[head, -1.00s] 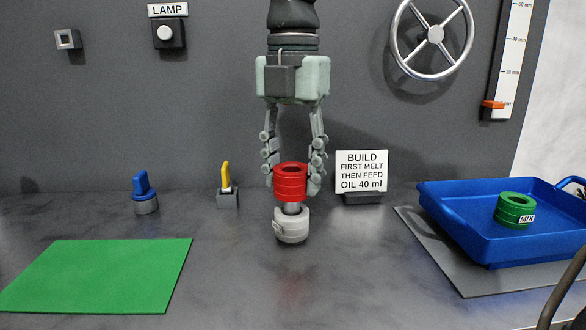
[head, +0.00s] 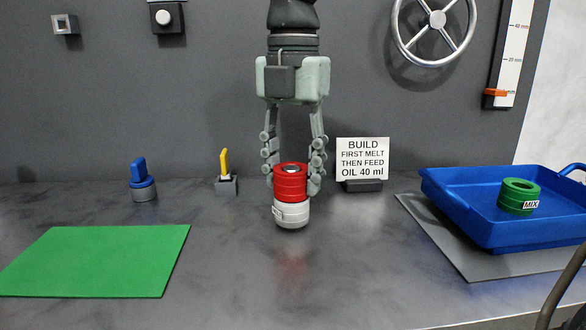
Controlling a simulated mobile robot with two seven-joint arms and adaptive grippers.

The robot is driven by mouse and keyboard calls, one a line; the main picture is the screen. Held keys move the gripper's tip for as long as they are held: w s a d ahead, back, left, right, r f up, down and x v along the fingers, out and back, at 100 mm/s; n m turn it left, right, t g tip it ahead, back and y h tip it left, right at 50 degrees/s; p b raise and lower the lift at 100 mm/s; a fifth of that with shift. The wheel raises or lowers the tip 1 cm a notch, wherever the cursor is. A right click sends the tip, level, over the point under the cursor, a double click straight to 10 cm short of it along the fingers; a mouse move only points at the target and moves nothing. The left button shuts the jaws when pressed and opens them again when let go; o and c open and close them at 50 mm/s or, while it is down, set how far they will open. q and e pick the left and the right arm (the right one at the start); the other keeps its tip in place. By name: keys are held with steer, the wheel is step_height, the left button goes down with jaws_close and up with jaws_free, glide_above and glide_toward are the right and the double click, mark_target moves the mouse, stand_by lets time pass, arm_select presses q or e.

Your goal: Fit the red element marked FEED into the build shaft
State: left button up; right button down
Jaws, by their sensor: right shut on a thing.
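The red ring-shaped element (head: 290,184) is between the fingers of my right gripper (head: 293,180), which is shut on it. No FEED mark shows on the side facing me. The red element is upright, directly above a white ring element (head: 291,214), with no visible gap between them. The metal tip of the shaft (head: 291,170) shows inside the red element's hole, so the red element is around the shaft. The rest of the shaft is hidden by the two elements. My left gripper is not in view.
A sign (head: 362,159) reads BUILD, first MELT then FEED, OIL 40 ml. A blue tray (head: 450,205) at right holds a green MIX element (head: 519,196). A green mat (head: 95,260), a blue knob (head: 140,172) and a yellow lever (head: 225,161) are at left.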

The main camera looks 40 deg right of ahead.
steer(key=c, duration=0.8)
jaws_free()
steer(key=shift+o, duration=0.2)
steer(key=shift+f, duration=0.1)
step_height(320, 180, up, 12)
